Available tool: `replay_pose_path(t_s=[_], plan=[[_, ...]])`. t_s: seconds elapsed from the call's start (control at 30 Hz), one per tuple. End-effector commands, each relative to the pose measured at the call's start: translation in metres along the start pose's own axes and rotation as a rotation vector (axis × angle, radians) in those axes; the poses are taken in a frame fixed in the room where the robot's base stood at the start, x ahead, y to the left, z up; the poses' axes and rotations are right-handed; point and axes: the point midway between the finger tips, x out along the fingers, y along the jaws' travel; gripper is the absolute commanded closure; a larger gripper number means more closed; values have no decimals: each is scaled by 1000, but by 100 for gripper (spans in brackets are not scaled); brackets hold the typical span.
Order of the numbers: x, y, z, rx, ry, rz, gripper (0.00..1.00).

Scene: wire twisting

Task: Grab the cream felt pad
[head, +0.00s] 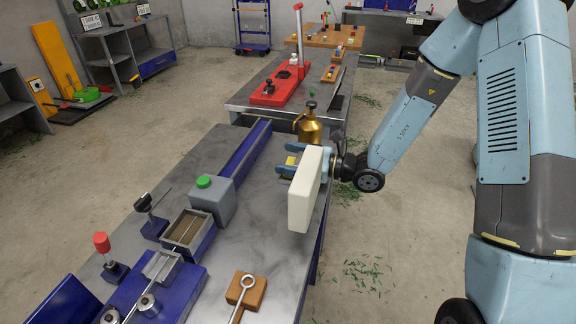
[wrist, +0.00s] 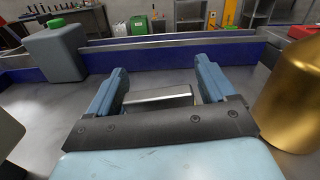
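A large cream-white block (head: 303,195) with rounded edges stands upright near the table's right edge in the head view, in front of my gripper and hiding part of it. A pale sliver of it shows at the left edge of the wrist view (wrist: 8,132). My gripper (head: 284,165) is open, its blue fingers pointing left. In the wrist view, a small pale flat-topped block (wrist: 157,96) lies between the spread fingers, with gaps on both sides; a yellowish patch shows there in the head view. I cannot tell for certain which block is the felt pad.
A gold can (head: 309,125) stands close behind my gripper. A grey canister with a green cap (head: 211,199) stands ahead of the fingers, before a long blue rail (head: 245,150). A wooden block with a metal ring (head: 246,291) lies at the front. Grey tabletop between is clear.

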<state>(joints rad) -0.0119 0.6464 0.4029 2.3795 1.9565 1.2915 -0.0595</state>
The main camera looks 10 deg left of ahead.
Motion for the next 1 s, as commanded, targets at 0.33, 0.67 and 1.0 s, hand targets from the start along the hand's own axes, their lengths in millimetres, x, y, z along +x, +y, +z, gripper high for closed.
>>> replay_pose_path(t_s=[0.33,0.67,1.0], plan=[[0,0,0,0,0,-1,50],[-1,-1,0,0,0,-1,69],[-1,-4,20,-4,1,-3,69]])
